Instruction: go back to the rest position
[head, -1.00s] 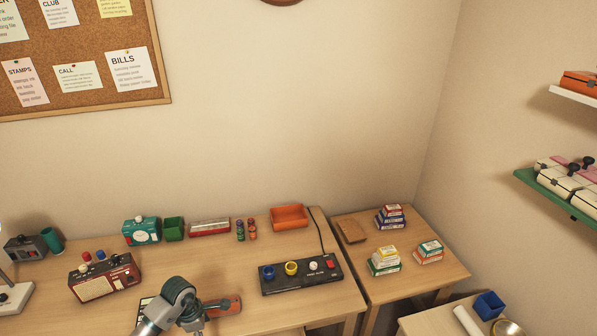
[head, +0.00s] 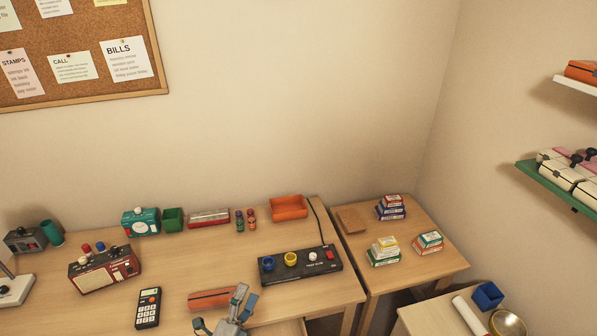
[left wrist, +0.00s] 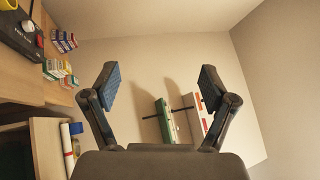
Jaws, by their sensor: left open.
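My left gripper (head: 238,302) is at the bottom middle of the head view, in front of the desk's near part. In the left wrist view (left wrist: 155,88) its two fingers are spread wide with nothing between them. It is open and empty. An orange-red long object (head: 212,298) lies on the desk just left of the fingers, apart from them as far as I can tell. My right gripper does not show in either view.
The desk (head: 200,262) holds a black power strip (head: 300,265), a red radio (head: 104,270), a black calculator (head: 148,308) and an orange tray (head: 289,207). A side table (head: 420,268) holds stacked small boxes (head: 384,252). A green shelf (head: 560,190) is on the right wall.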

